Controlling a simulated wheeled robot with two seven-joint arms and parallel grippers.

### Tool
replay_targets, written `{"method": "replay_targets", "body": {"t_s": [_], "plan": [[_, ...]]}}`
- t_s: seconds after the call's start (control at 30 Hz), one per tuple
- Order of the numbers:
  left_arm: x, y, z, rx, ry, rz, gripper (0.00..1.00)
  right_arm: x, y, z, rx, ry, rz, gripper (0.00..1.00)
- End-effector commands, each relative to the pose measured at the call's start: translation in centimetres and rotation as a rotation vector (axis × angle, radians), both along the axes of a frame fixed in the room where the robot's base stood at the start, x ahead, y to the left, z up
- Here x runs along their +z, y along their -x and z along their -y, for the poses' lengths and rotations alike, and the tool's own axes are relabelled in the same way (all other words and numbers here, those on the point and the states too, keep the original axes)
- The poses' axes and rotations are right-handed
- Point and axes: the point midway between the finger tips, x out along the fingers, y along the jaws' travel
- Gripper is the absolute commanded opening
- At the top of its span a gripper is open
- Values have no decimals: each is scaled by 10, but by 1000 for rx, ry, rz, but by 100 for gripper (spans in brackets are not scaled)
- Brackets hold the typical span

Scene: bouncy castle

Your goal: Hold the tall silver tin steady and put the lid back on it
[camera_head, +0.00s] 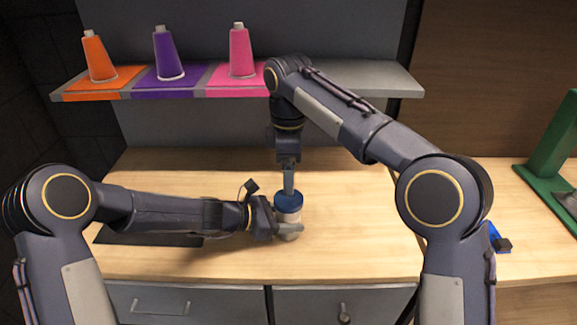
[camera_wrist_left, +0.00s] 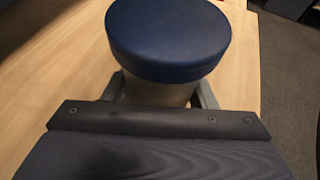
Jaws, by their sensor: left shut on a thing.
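The tin (camera_head: 289,216) stands upright on the wooden worktop; its visible body looks pale silver-beige. A round dark blue lid (camera_head: 288,201) sits at its top, and in the left wrist view the lid (camera_wrist_left: 168,38) covers the tin's mouth. The tin's pale side (camera_wrist_left: 158,90) shows below it. My left gripper (camera_head: 288,230) is shut around the tin's lower body from the left, with a finger on either side in the wrist view. My right gripper (camera_head: 289,180) points straight down at the lid; whether its fingers grip or touch the lid is unclear.
A shelf (camera_head: 345,92) behind holds an orange cone (camera_head: 98,57), a purple cone (camera_head: 167,54) and a pink cone (camera_head: 241,53) on matching mats. A dark flat mat (camera_head: 150,239) lies left under my arm. A green stand (camera_head: 552,150) is far right. The worktop's middle right is clear.

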Motion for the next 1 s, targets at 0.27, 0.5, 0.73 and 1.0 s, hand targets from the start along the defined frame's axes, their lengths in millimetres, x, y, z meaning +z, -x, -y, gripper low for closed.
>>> {"method": "replay_targets", "body": {"t_s": [0.27,0.5,0.73,1.0], "plan": [[0,0,0,0,0,0,0,-37,0,1,-1,2,-3,83],[0,0,0,0,0,0,0,-68,0,1,-3,1,-1,83],[0,0,0,0,0,0,0,-78,0,0,-3,-1,0,83],[0,0,0,0,0,0,0,-78,0,0,-2,-1,0,76]]}}
